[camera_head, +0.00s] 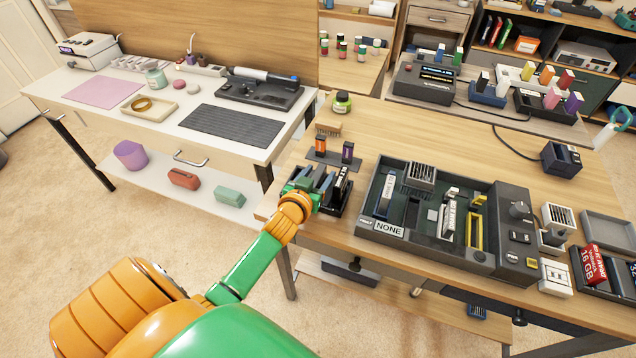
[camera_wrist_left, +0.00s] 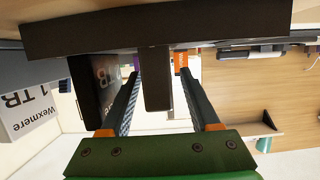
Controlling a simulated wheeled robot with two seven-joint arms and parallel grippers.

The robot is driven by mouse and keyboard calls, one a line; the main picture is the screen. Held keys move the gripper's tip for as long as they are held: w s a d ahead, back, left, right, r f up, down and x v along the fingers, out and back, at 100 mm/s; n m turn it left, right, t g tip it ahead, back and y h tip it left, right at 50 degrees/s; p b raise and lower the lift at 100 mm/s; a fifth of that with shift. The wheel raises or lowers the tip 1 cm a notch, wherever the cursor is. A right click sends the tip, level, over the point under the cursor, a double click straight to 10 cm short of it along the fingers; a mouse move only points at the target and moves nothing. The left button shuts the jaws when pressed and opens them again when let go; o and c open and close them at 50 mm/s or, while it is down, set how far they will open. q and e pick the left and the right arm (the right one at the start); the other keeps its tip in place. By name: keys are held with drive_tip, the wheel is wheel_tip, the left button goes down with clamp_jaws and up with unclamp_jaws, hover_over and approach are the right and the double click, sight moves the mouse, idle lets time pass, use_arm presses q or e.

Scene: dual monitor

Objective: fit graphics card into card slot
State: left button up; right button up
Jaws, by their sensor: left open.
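My left gripper (camera_head: 318,181) is open at the small black rack (camera_head: 333,207) on the table's left side. In the left wrist view its fingers (camera_wrist_left: 160,74) stand apart on either side of a dark upright bar (camera_wrist_left: 157,88); I cannot tell whether that is a card or part of the rack. Dark and white cards (camera_head: 342,184) stand in the rack beside the fingers. I cannot tell which is the graphics card. My right gripper is out of view.
A box marked Wexmere 1 TB (camera_wrist_left: 32,105) is close on the left in the wrist view. Two small blocks on a dark strip (camera_head: 333,159) lie behind the rack. A grey tray (camera_head: 609,232) and a red 16 GB item (camera_head: 593,263) are at right. The table behind the case is mostly clear.

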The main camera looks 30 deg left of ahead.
use_arm(q)
drive_tip(key=shift+x, duration=1.2)
drive_tip(key=shift+s+d, duration=0.1)
drive_tip(key=shift+c, duration=1.3)
clamp_jaws()
